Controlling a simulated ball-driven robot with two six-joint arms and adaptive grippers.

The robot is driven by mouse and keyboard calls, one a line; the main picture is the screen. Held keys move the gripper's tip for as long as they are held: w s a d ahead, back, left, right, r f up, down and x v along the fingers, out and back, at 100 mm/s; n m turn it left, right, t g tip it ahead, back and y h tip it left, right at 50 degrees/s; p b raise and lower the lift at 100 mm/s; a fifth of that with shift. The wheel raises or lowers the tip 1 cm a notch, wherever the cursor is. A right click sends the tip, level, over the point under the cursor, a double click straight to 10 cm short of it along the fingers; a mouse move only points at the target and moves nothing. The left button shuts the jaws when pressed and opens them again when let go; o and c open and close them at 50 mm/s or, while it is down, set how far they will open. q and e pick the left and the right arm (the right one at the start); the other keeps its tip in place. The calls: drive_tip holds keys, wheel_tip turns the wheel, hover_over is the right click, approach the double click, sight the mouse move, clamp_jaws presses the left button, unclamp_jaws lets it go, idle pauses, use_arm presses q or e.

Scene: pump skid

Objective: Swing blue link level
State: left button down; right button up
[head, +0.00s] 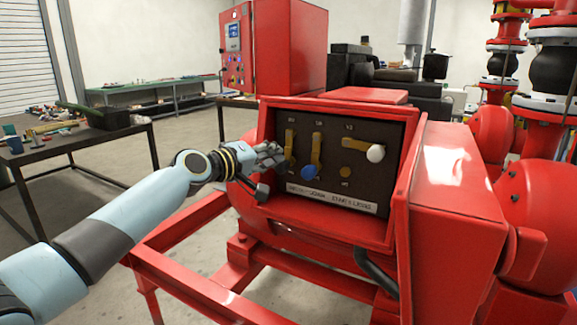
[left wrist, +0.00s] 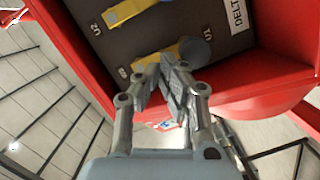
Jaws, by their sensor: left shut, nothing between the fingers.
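The dark panel in the red box holds three yellow links. The blue link's knob (head: 308,171) is at the lower end of the middle yellow bar (head: 316,148), which hangs about upright. The left yellow bar (head: 289,143) also hangs upright, its lower end partly behind my fingers. My left gripper (head: 274,155) is shut and empty in front of the panel's left part, left of the blue knob. In the left wrist view, my fingertips (left wrist: 170,68) overlap a yellow bar with a grey-blue round knob (left wrist: 196,52). Contact is unclear. My right gripper is out of view.
The right link (head: 355,145) lies level with a white knob (head: 375,153) at its right. A red rim (head: 262,195) surrounds the recessed panel, and a red frame (head: 190,280) stands below. A dark table (head: 75,145) with tools is at left.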

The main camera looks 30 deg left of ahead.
sight(312, 157)
use_arm(q)
drive_tip(key=d, duration=0.1)
drive_tip(key=d+f, duration=0.1)
drive_tip(key=d+f+p, duration=0.1)
drive_tip(key=shift+w+d, duration=0.3)
drive_tip(key=shift+d, duration=0.05)
